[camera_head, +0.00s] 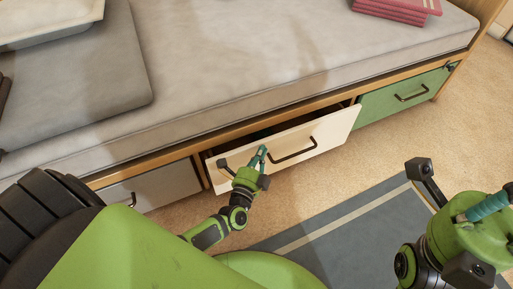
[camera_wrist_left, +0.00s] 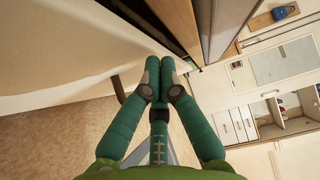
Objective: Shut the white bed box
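The white bed box (camera_head: 325,132) is a cream drawer under the bed in the head view, standing pulled out. A dark gap shows behind its front, and a dark bar handle (camera_head: 292,150) is on it. My left gripper (camera_head: 262,152) is at the front, left of the handle. In the left wrist view its green fingertips (camera_wrist_left: 160,72) are together with nothing seen between them, beside the pale front (camera_wrist_left: 60,65). Whether they touch it is unclear. My right gripper (camera_head: 487,207) is at the right edge, partly cut off, away from the box; its opening cannot be made out.
A green box (camera_head: 408,96) on the right and a grey box (camera_head: 150,187) on the left sit under the bed. The grey mattress (camera_head: 230,50) lies above. A blue-grey rug (camera_head: 345,220) covers the floor in front. Carpet (camera_head: 465,125) at right is clear.

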